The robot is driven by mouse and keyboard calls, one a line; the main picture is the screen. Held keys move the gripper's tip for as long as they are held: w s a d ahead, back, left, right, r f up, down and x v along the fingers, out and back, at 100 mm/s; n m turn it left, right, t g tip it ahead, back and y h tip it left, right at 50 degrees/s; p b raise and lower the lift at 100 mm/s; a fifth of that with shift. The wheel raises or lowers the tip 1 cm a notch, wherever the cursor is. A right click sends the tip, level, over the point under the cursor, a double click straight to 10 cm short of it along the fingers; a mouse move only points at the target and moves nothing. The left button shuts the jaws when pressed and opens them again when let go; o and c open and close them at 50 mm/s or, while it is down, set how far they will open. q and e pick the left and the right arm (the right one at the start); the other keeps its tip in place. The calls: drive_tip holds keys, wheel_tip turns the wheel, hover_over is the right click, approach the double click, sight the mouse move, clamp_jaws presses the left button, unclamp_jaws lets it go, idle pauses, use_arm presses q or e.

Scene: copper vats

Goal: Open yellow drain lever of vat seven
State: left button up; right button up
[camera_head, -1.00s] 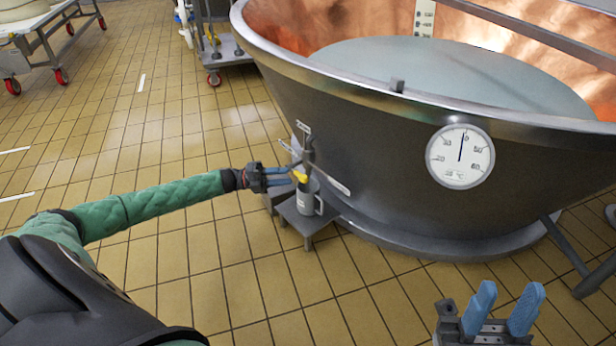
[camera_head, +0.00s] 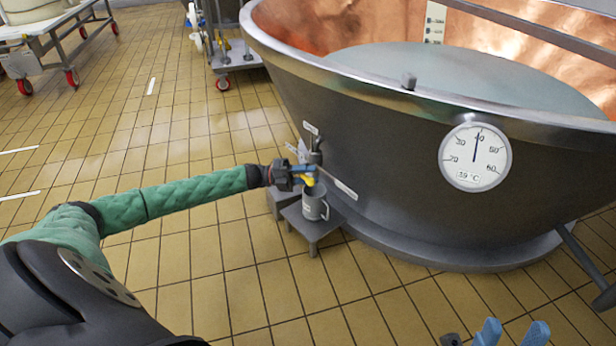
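The large steel vat (camera_head: 385,180) with a copper inside and pale liquid fills the right half. Its small plate (camera_head: 311,128) is too small to read, so I cannot tell the vat's number. The yellow drain lever (camera_head: 308,181) sits low at the vat's left side, above a grey mug. My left gripper (camera_head: 306,173) is at the lever, with a blue finger just above the yellow part. The other finger is hidden or too small to make out, so its grip is unclear. My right gripper (camera_head: 512,334) is at the bottom edge, its blue fingertips apart and nothing seen between them.
The grey mug (camera_head: 314,207) stands on a small metal stand (camera_head: 312,227) below the drain. A dial gauge (camera_head: 475,157) is on the vat's wall. Wheeled carts (camera_head: 236,62) stand at the back left. The tiled floor (camera_head: 190,270) is clear left of the vat.

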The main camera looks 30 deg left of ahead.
use_arm(q)
clamp_jaws()
